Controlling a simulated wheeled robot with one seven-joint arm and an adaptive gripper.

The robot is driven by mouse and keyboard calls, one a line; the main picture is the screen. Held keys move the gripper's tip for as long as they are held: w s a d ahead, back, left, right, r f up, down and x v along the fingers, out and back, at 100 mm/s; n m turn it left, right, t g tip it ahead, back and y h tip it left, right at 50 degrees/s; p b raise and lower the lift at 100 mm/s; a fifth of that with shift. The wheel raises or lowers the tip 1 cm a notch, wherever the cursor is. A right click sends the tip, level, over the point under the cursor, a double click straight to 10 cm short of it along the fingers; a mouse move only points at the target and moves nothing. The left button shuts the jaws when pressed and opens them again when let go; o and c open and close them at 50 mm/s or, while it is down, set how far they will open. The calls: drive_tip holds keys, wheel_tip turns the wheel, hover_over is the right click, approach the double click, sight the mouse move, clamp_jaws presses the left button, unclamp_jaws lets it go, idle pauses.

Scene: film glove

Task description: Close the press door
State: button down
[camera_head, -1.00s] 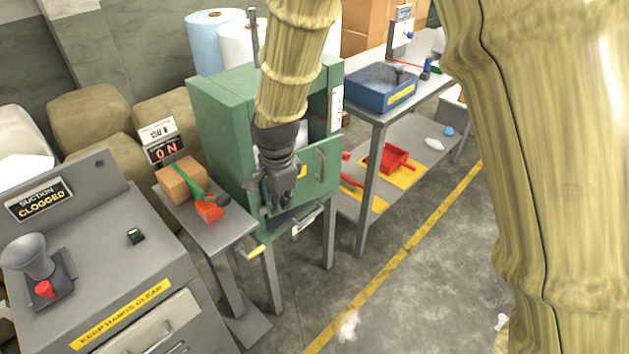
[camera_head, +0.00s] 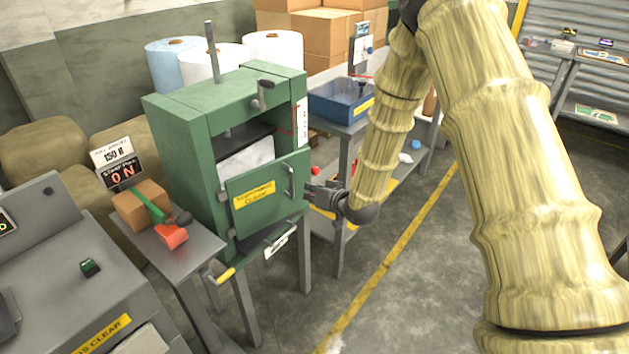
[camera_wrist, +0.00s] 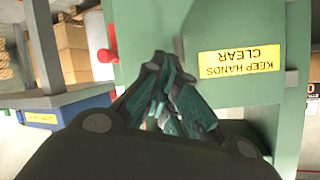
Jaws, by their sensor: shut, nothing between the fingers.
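The green press (camera_head: 180,150) stands left of centre in the head view. Its door (camera_head: 266,192), with a yellow label and a metal handle (camera_head: 290,181), stands partly open, and a pale sheet or block (camera_head: 245,158) shows inside above it. My gripper (camera_head: 309,191) is shut and empty at the door's right edge, beside the handle; I cannot tell whether it touches. In the wrist view, my gripper (camera_wrist: 172,105) lies over the green door (camera_wrist: 215,25) next to the upside-down yellow "KEEP HANDS CLEAR" label (camera_wrist: 240,61).
A side table (camera_head: 190,250) with a cardboard box (camera_head: 140,205) and a red scoop (camera_head: 172,236) stands left of the press. Floor is clear in front, along the yellow line (camera_head: 400,245).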

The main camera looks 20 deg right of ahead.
drive_tip(key=s+d+f+n+t+y+b, duration=0.2)
drive_tip(key=d+n+t, duration=0.25)
drive_tip(key=d, duration=0.35)
drive_tip(key=p, duration=0.2)
approach(309, 171)
drive_tip(key=shift+n, duration=0.45)
drive_tip(key=x, duration=0.7)
drive_tip(key=shift+w+f, duration=0.1)
